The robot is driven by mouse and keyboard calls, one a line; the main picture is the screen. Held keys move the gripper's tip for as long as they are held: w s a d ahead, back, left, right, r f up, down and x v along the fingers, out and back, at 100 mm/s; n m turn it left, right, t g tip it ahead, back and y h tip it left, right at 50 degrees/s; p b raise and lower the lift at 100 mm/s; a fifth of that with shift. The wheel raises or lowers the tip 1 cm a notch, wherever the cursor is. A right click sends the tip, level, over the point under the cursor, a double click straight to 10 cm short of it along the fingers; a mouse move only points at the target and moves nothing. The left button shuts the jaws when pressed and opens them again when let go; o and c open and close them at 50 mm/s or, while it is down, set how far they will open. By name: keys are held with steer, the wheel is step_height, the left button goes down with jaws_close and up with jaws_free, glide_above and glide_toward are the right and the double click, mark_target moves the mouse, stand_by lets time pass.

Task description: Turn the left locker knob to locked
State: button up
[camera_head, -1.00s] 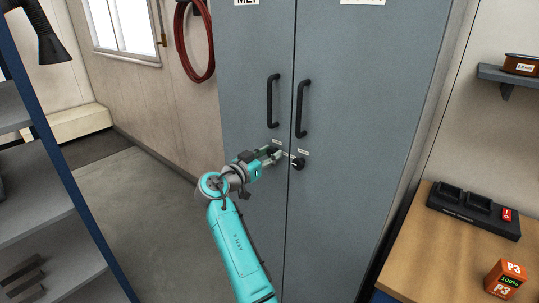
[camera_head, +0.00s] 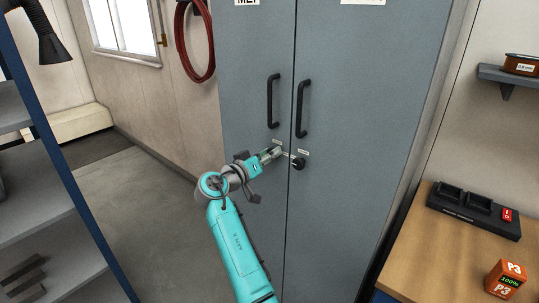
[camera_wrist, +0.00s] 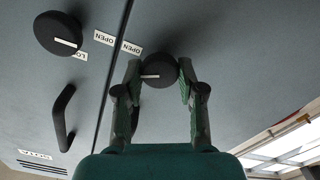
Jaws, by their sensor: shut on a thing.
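The left locker knob (camera_wrist: 158,72) is a round black dial with a white pointer line, on the left door of the grey locker (camera_head: 255,60). My gripper (camera_wrist: 160,75) has its two green-and-black fingers closed on opposite sides of this knob. In the wrist view the knob's pointer line faces left, and an OPEN label (camera_wrist: 131,47) lies to its upper left. In the head view my gripper (camera_head: 277,152) is at the left door and hides the knob. Any locked label for this knob is not visible.
The right knob (camera_head: 298,163) is close by on the other door; it also shows in the wrist view (camera_wrist: 58,33). Two black door handles (camera_head: 303,108) stand out above. A workbench (camera_head: 430,258) is at right, shelving (camera_head: 45,205) at left.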

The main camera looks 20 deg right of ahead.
steer(key=n, duration=1.2)
steer(key=shift+w+a+f+n, duration=0.1)
steer(key=shift+f+n, duration=0.05)
steer(key=shift+n, duration=0.15)
stand_by(0.4)
steer(key=o, duration=1.1)
steer(key=v, duration=1.2)
